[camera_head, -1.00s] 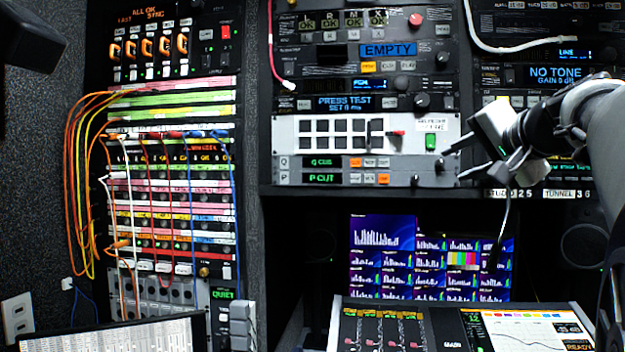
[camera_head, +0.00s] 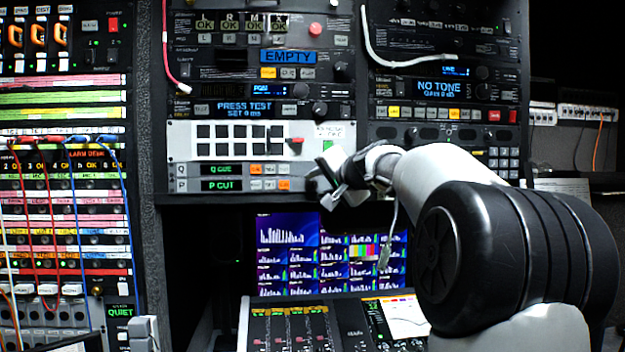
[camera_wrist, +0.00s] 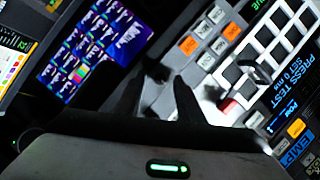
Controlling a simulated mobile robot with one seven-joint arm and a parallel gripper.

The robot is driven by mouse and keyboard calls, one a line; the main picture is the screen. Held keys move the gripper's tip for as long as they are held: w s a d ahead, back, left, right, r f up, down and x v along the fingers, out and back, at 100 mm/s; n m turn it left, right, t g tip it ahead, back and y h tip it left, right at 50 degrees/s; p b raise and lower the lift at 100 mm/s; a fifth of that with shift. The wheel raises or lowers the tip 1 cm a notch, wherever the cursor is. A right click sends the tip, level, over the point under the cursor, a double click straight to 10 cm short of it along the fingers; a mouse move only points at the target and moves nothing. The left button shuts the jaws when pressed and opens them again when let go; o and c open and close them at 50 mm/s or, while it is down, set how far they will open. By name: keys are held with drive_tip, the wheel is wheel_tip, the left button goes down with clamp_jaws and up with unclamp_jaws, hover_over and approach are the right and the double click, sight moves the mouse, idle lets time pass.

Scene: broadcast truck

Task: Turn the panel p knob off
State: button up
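Panel P (camera_head: 222,185) is the lower of two thin grey rack strips and shows green "P CUT" text. Panel Q (camera_head: 222,170) is just above it. In the head view my gripper (camera_head: 328,182) is at the right end of these strips and hides the knob area. In the wrist view a dark knob (camera_wrist: 156,69) sits beyond the P row, past its orange button (camera_wrist: 188,45). My gripper (camera_wrist: 160,85) is open, its two dark fingers on either side of this knob. I cannot tell whether they touch it. The knob's pointer direction is unclear.
Above is a white panel (camera_head: 183,140) with dark square keys and a red-tipped switch (camera_head: 296,141). Below are a lit monitor wall (camera_head: 287,230) and a mixing desk (camera_head: 245,312). Patch cables hang at the left. A thin cable (camera_head: 388,245) hangs near my arm.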

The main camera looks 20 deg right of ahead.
drive_tip(key=shift+w, duration=0.15)
drive_tip(key=shift+c, duration=0.3)
clamp_jaws()
drive_tip(key=shift+n, duration=0.3)
